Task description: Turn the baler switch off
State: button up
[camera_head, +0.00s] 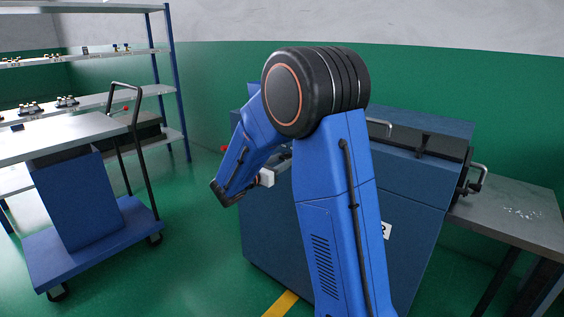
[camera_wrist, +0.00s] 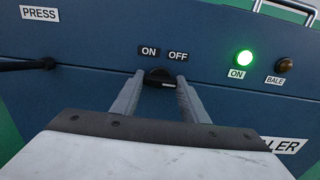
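The baler (camera_head: 270,225) is a blue cabinet, partly hidden behind my arm in the head view. Its panel (camera_wrist: 100,50) fills the wrist view. The black switch knob (camera_wrist: 159,76) sits below the ON label (camera_wrist: 149,51) and the OFF label (camera_wrist: 178,57). A green lamp (camera_wrist: 243,58) labelled ON is lit to the right. My gripper (camera_wrist: 160,82) is open, with one finger on either side of the knob. Whether the fingers touch it is hard to tell. In the head view its white body shows beside the baler, and the knob is not visible.
A brown button (camera_wrist: 284,65) labelled BALE is right of the lamp. A black lever (camera_wrist: 25,64) is at the left below the PRESS label (camera_wrist: 39,13). A blue cart (camera_head: 95,240) stands left. A grey table (camera_head: 520,215) stands right of the baler. Green floor is clear between cart and baler.

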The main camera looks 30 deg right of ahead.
jog(key=c, duration=0.3)
jog(key=shift+c, duration=0.2)
jog(key=n, duration=0.4)
jog(key=shift+n, duration=0.3)
jog(key=n, duration=0.3)
jog(key=shift+n, duration=2.1)
jog(key=o, duration=1.1)
jog(key=shift+c, duration=0.2)
